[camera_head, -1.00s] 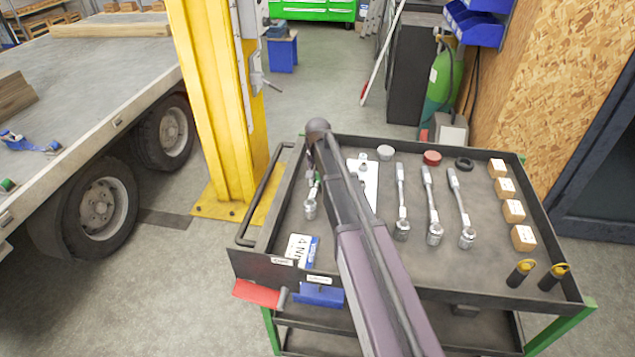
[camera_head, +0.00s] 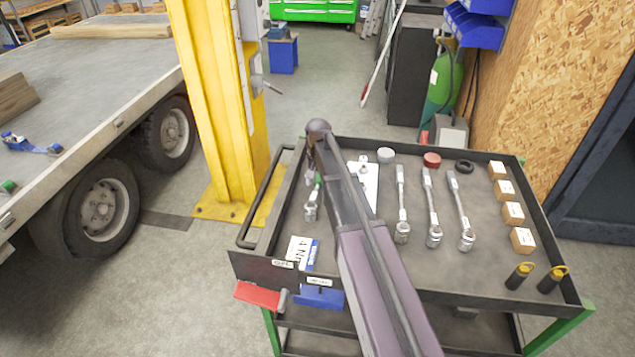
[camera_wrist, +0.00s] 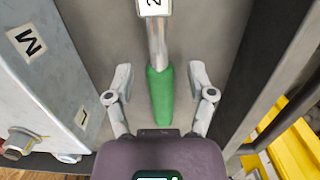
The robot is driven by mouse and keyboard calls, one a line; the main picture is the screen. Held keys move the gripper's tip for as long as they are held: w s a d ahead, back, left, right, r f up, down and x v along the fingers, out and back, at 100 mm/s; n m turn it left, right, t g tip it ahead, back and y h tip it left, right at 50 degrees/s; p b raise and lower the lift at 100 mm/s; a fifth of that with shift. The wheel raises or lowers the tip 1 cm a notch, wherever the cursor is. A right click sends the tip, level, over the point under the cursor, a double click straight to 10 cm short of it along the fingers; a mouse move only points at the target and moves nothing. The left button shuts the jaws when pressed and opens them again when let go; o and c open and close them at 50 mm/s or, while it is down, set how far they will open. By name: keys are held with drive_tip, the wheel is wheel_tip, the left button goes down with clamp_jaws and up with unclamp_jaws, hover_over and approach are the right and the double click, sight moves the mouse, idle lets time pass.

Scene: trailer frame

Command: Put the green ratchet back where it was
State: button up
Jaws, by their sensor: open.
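The green ratchet (camera_head: 313,199) lies in the left part of the trolley's top tray (camera_head: 440,273). In the head view its metal head is toward the front, and my arm covers part of it. In the wrist view its green handle (camera_wrist: 160,97) lies between the fingers of my gripper (camera_wrist: 160,76). The gripper is open, with a gap on each side of the handle. A white tag is on the metal shaft above the handle. The far end of the ratchet is outside the wrist view.
Several silver ratchets (camera_head: 433,205) lie in the tray to the right of my arm. Labelled wooden blocks (camera_head: 513,212) line the right side. A pale metal piece (camera_wrist: 45,70) is close left of my gripper, and the dark tray wall (camera_wrist: 265,70) is close right.

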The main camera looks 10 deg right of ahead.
sight(318, 180)
wheel_tip(318, 180, up, 11)
drive_tip(key=p, duration=1)
drive_tip(key=shift+w+p, duration=0.35)
drive_tip(key=shift+w, duration=0.1)
drive_tip(key=shift+d+r, duration=0.1)
drive_tip(key=s+a+n, duration=0.1)
drive_tip(key=s+n, duration=0.3)
drive_tip(key=s, duration=2)
drive_tip(key=shift+n+t, duration=0.3)
drive_tip(key=shift+t, duration=0.1)
drive_tip(key=shift+s+a, duration=0.1)
